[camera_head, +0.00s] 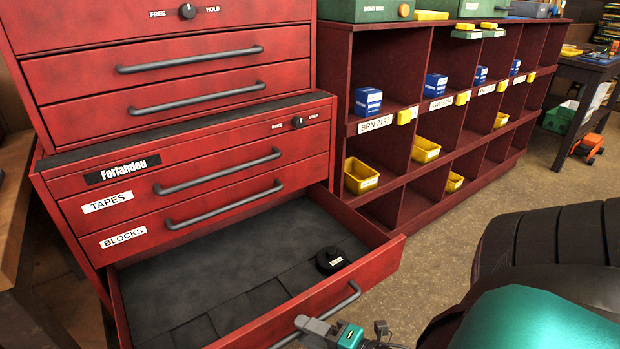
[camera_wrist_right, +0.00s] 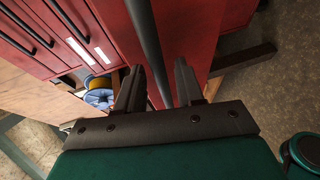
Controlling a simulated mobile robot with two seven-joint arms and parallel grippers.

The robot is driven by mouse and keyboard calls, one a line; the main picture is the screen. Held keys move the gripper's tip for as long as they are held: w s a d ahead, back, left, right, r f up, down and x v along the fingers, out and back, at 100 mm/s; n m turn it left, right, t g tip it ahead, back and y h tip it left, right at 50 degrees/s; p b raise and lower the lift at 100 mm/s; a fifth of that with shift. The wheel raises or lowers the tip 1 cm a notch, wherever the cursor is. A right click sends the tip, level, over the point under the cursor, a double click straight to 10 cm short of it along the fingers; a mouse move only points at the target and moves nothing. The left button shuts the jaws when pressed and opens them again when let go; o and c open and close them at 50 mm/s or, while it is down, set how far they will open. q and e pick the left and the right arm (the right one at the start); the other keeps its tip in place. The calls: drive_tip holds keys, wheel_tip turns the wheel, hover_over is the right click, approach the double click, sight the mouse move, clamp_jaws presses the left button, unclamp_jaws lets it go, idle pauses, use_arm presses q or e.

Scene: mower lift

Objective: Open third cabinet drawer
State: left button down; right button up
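The red lower cabinet has a TAPES drawer (camera_head: 112,203) and a BLOCKS drawer (camera_head: 126,237), both shut. Below them the third drawer (camera_head: 392,256) stands pulled out, showing its dark grey lined floor and a black round item (camera_head: 331,260) inside. Its grey bar handle (camera_head: 345,298) is at the front, partly hidden by my right gripper (camera_head: 312,328). In the right wrist view the handle (camera_wrist_right: 146,35) runs between the two fingers of my right gripper (camera_wrist_right: 159,68), which are apart with gaps beside the bar. My left gripper is not in view.
A dark red shelf unit (camera_head: 420,190) with blue boxes and yellow bins stands right of the cabinet. A wooden bench edge (camera_head: 12,200) is at the left. Open floor (camera_head: 440,250) lies right of the drawer.

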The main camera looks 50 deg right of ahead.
drive_tip(key=p+v, duration=0.1)
drive_tip(key=v, duration=1.2)
drive_tip(key=shift+w+r+p, duration=0.1)
drive_tip(key=shift+p, duration=0.2)
